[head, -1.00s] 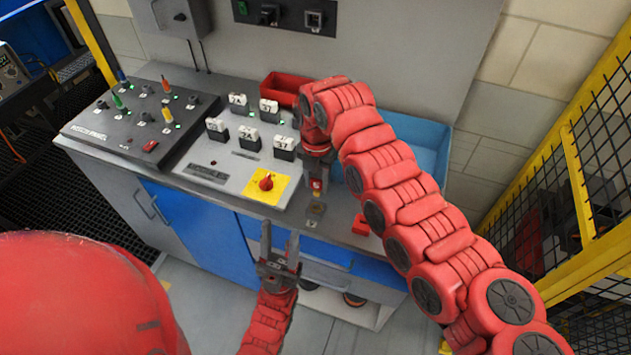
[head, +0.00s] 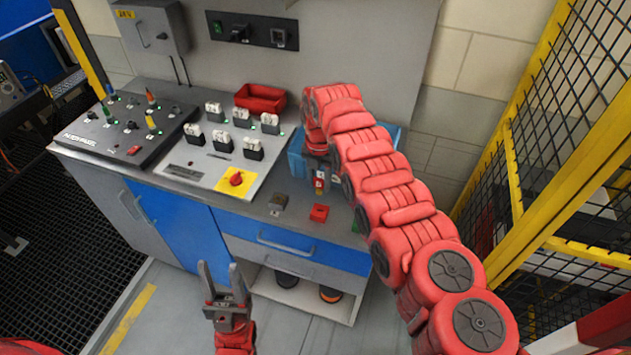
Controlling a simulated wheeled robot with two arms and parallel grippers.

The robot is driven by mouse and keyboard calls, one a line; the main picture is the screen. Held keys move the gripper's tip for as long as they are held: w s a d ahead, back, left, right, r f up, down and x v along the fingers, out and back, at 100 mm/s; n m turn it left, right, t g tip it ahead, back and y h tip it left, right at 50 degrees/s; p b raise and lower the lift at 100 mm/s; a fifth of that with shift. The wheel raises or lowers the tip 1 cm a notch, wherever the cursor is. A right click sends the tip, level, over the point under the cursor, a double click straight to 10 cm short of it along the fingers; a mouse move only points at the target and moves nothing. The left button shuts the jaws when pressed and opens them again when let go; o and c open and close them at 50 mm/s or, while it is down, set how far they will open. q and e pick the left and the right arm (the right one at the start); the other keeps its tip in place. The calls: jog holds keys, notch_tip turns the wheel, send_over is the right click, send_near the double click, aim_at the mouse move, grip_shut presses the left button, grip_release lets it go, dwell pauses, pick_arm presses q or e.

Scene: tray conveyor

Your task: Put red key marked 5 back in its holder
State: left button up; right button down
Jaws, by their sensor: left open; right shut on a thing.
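My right gripper (head: 319,191) points down over the right part of the counter. It is shut on a small red key (head: 320,183); its number is too small to read. Just below and in front of it, a red holder block (head: 319,213) sits on the counter, apart from the key as far as I can see. A grey-brown holder block (head: 278,202) stands to its left. A dark green block (head: 355,227) is partly hidden by my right arm. My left gripper (head: 219,270) is open and empty, low in front of the cabinet.
The counter (head: 245,213) holds a panel with several white-topped dark modules (head: 222,141) and a red knob on a yellow plate (head: 236,180). A red bin (head: 260,98) stands behind. A blue bin (head: 297,158) lies behind my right arm. A yellow-framed mesh fence (head: 530,110) is at right.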

aim_at(320, 189)
jog(key=shift+s+d+r, duration=0.1)
jog(key=shift+s+d, duration=0.05)
jog(key=shift+b, duration=0.75)
notch_tip(320, 189, down, 6)
jog(key=b, duration=0.5)
jog(key=shift+r, duration=0.15)
jog(key=shift+b, duration=0.35)
dwell(0.4)
